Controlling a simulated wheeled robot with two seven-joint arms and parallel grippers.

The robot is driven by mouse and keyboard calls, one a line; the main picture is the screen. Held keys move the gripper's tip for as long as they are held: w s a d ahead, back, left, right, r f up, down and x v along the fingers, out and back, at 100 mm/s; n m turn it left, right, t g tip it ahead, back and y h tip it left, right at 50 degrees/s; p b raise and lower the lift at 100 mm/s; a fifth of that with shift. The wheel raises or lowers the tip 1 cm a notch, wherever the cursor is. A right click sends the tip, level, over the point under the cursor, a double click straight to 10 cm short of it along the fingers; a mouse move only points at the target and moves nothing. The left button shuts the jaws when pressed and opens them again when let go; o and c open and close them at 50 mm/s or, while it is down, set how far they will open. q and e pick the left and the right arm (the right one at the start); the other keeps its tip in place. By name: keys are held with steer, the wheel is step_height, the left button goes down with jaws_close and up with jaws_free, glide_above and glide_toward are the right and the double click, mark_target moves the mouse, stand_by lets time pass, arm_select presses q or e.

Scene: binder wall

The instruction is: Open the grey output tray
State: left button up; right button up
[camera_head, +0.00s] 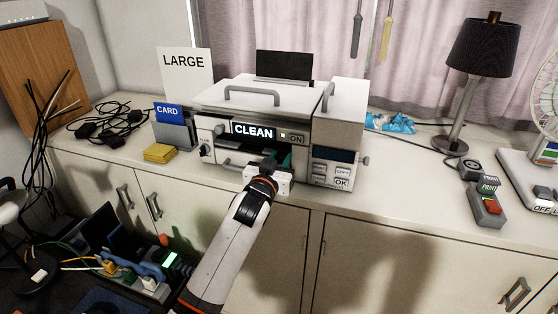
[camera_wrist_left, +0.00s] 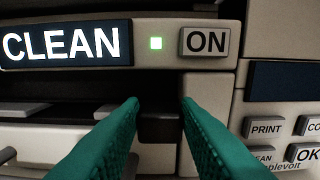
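The printer (camera_head: 300,125) stands on the counter with its lit CLEAN display (camera_head: 254,131) facing me. The display also shows in the left wrist view (camera_wrist_left: 62,43). Below the display is a dark slot with a grey tray part (camera_head: 234,162), mostly inside the body; my gripper hides its right side. My left gripper (camera_head: 277,163) is at the printer's front, below the ON button (camera_head: 296,138). In the left wrist view its green fingers (camera_wrist_left: 160,104) are apart, with a dark grey piece (camera_wrist_left: 160,128) between or behind them; contact cannot be told. My right gripper is not in view.
A card holder (camera_head: 174,133) and yellow pad (camera_head: 160,153) stand left of the printer. A keypad (camera_wrist_left: 290,140) is right of the fingers. A lamp (camera_head: 484,50) and a red-button box (camera_head: 487,207) are farther right.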

arm_select(q)
jaws_close()
steer(key=shift+s, duration=0.25)
steer(key=p+v, duration=0.9)
steer(key=v, duration=0.7)
steer(key=o, duration=0.8)
jaws_free()
steer(key=shift+o, duration=0.2)
